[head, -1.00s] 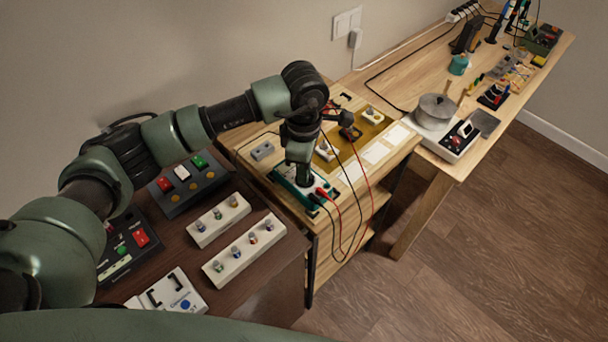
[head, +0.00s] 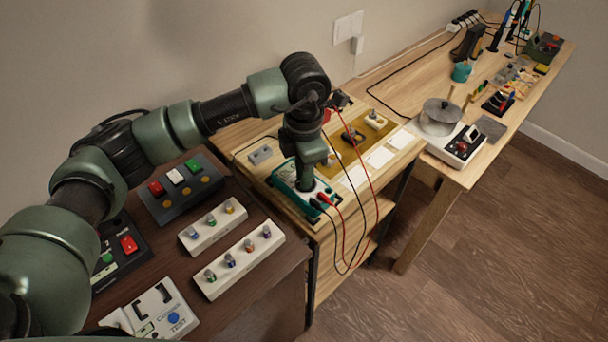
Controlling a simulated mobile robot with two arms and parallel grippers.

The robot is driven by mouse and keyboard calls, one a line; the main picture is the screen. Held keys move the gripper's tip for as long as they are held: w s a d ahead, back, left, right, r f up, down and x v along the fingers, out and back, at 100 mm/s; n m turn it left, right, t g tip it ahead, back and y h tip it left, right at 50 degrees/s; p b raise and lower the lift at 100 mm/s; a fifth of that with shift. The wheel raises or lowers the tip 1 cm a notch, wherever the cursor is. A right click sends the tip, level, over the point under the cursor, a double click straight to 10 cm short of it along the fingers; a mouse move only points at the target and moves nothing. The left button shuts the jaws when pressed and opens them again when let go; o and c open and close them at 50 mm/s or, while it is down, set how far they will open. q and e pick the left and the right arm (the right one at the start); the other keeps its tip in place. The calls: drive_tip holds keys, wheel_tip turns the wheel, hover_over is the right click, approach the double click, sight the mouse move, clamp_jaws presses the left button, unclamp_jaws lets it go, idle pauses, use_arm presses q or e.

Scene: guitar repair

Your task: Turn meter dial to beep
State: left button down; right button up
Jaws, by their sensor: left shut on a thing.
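The meter (head: 284,178) is a teal-edged box with a pale face, lying on the light wooden table at its near left corner. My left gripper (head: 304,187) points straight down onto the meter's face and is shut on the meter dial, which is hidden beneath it. A red lead (head: 323,197) and a black lead (head: 315,204) are plugged into the meter's near end and hang over the table edge. My right gripper does not show.
A gold mat (head: 355,135) with small parts and white cards (head: 380,157) lies behind the meter. A grey block (head: 260,155) sits to its left. Nearer, the dark table holds white knob strips (head: 238,260) and a button box (head: 178,190). A pot (head: 439,111) stands farther right.

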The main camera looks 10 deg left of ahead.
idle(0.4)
use_arm(q)
drive_tip(key=c, duration=1.5)
unclamp_jaws()
wheel_tip(320, 180, up, 8)
drive_tip(key=shift+f+b, duration=0.1)
drive_tip(key=shift+b, duration=0.7)
drive_tip(key=shift+d, duration=0.1)
